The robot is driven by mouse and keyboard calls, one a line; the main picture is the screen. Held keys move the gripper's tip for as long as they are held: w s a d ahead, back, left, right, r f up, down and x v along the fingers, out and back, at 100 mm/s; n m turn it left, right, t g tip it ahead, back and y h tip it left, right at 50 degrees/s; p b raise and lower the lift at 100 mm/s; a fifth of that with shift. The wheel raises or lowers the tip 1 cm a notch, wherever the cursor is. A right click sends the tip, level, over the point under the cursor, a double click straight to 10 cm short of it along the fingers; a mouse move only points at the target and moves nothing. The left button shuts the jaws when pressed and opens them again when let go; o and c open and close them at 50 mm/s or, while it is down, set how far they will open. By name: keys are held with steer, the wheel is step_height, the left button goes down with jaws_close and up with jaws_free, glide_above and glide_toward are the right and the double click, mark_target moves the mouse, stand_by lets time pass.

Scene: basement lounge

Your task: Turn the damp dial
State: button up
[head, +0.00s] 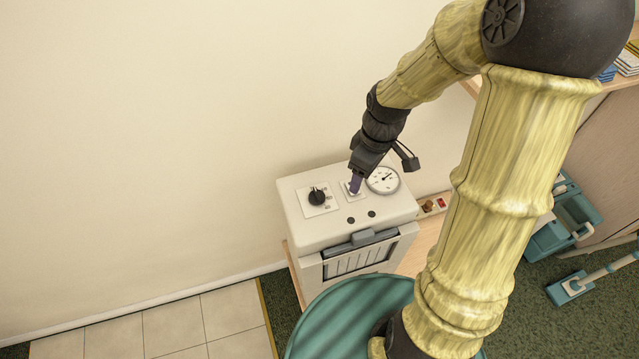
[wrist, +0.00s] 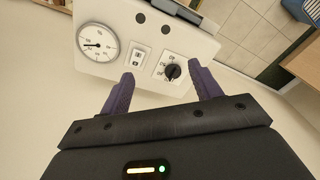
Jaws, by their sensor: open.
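The damp dial is a black knob (head: 317,197) on a pale square plate, on the left of the top of a white appliance (head: 300,235). The knob also shows in the wrist view (wrist: 172,71), ahead of my gripper and between its fingers, nearer the right one. My gripper (head: 356,184) is over the middle of the panel, right of the knob in the head view. Its purple fingers (wrist: 163,87) are apart and hold nothing. The knob looks clear of both fingers.
A round gauge (head: 383,180) and a small switch plate (wrist: 139,58) sit beside the knob. A grey handle and vent are on the appliance's front. The cream wall is close behind. A teal bucket (head: 562,225) stands at the right.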

steer(key=w+a+r+n+g+y+p, duration=0.1)
steer(key=w+a+n+y+p, duration=0.2)
steer(key=w+n, duration=0.4)
steer(key=n, duration=0.3)
steer(key=shift+a+r+n, duration=0.2)
steer(key=shift+r+n, duration=0.05)
steer(key=shift+n, duration=0.05)
steer(key=p, duration=0.3)
glide_toward(317, 193)
steer(key=x, duration=0.9)
steer(key=shift+d, duration=0.1)
steer(key=shift+r, duration=0.1)
steer(key=c, duration=1)
